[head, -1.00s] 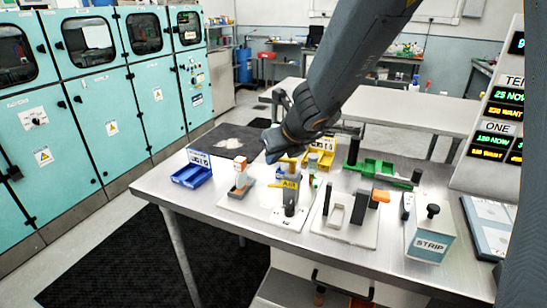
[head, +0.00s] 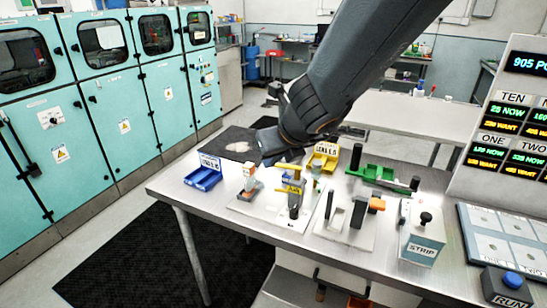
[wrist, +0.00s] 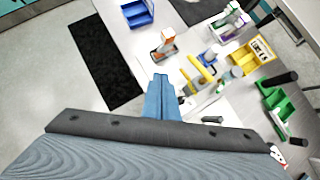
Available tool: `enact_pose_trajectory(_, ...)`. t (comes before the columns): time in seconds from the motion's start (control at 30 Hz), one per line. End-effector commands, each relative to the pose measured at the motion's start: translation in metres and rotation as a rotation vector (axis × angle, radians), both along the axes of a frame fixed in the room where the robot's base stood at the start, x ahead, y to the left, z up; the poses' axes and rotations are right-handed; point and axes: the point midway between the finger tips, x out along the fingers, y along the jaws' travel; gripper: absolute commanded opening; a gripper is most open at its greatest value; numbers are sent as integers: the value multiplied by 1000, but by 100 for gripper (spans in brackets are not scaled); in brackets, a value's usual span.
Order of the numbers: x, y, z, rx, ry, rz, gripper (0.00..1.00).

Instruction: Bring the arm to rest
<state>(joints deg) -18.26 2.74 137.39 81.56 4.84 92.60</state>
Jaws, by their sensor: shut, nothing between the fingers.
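My arm comes down from the top of the head view and ends above the far part of the metal table (head: 170,187). My gripper (wrist: 161,84) shows in the wrist view with its blue fingers together and nothing between them. In the head view the fingertips are hard to make out behind my wrist, near the yellow-handled fixture (head: 291,190). The gripper appears above the table and apart from the things on it.
A blue bin (head: 203,178), a yellow bin (head: 324,157) and a green bin (head: 378,172) stand on the table. An orange-topped block (head: 249,180), a STRIP box (head: 422,238) and a RUN button box (head: 508,288) stand there too. Teal cabinets (head: 105,95) line the left.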

Motion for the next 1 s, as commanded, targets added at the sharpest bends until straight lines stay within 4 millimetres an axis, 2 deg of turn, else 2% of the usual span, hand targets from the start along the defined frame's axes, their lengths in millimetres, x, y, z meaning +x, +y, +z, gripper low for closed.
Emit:
enact_pose_trajectory(0.43,-4,1,4,-1,1,1,0)
enact_pose_trajectory(0.57,-4,-3,-2,-40,-11,54,0)
enact_pose_trajectory(0.67,-8,-13,-19,-155,-41,220,0)
enact_pose_trajectory(0.77,-17,-30,-45,-342,-85,502,0)
enact_pose_trajectory(1.0,-58,-87,-115,-790,-171,1338,0)
